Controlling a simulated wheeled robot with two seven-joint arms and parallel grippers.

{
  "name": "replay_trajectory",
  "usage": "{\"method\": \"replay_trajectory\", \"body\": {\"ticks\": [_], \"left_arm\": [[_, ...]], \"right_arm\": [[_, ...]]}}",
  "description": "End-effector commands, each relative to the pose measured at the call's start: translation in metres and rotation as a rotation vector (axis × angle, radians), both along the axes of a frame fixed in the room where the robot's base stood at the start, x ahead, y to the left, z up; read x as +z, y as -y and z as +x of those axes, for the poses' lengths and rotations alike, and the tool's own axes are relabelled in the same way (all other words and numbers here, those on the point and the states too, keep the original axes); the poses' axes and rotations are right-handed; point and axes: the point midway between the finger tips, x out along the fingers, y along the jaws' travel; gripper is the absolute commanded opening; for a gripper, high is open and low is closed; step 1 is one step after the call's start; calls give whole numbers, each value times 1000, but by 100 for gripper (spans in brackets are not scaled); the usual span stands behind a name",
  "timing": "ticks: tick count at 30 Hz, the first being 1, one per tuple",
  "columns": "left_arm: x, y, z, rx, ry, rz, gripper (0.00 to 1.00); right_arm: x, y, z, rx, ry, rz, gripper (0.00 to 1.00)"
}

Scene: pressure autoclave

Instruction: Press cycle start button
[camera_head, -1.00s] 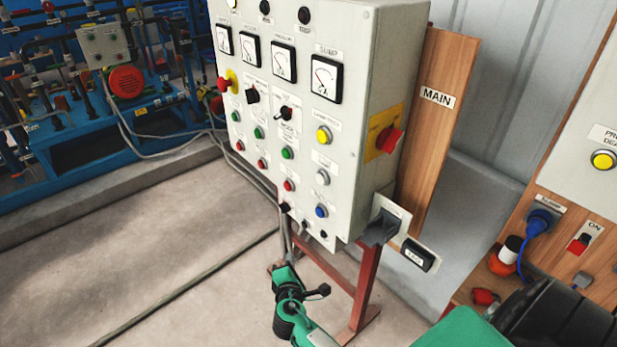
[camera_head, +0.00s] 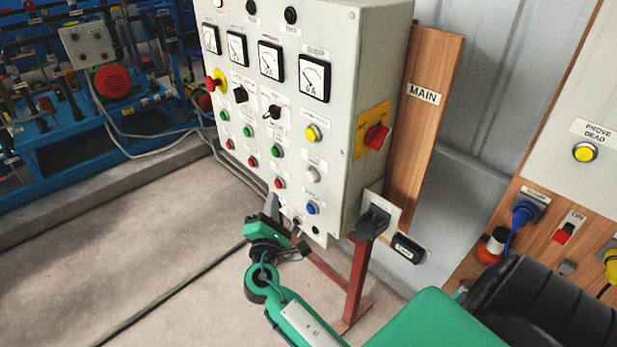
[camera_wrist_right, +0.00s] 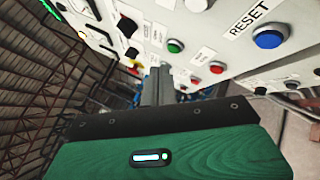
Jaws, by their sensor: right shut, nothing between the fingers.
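The control panel (camera_head: 335,150) is a pale grey box with meters, knobs and push buttons. Its front has green buttons (camera_head: 278,152), red buttons (camera_head: 280,183), a yellow one (camera_head: 312,133), a white one (camera_head: 313,174) and a blue one (camera_head: 312,208). I cannot read which is cycle start. My right gripper (camera_head: 272,204) is shut and empty, by the panel's lower front edge. In the right wrist view its fingers (camera_wrist_right: 157,85) point up toward the panel face, with a green button (camera_wrist_right: 175,46), a red button (camera_wrist_right: 216,67) and a blue RESET button (camera_wrist_right: 268,39) nearby. My left gripper is out of view.
A red isolator switch (camera_head: 376,137) and a grey socket (camera_head: 374,220) sit on the panel's right side. A wooden MAIN board (camera_head: 425,95) stands behind. Blue pump equipment (camera_head: 80,140) is at the left. The concrete floor (camera_head: 120,240) in front is clear.

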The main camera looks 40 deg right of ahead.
Motion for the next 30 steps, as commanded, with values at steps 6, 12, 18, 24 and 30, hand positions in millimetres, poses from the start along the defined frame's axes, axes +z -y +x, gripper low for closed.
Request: {"method": "replay_trajectory", "body": {"ticks": [6,12,18,24,30], "left_arm": [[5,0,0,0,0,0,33],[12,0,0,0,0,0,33],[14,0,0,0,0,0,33],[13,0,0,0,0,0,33],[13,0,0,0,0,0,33]], "right_arm": [[1,13,1,-1,-2,-1,0],[1,41,3,-1,-4,-2,0],[-1,67,5,1,-3,0,0],[-1,84,7,0,-2,0,0],[-1,88,7,2,-1,0,0]]}}
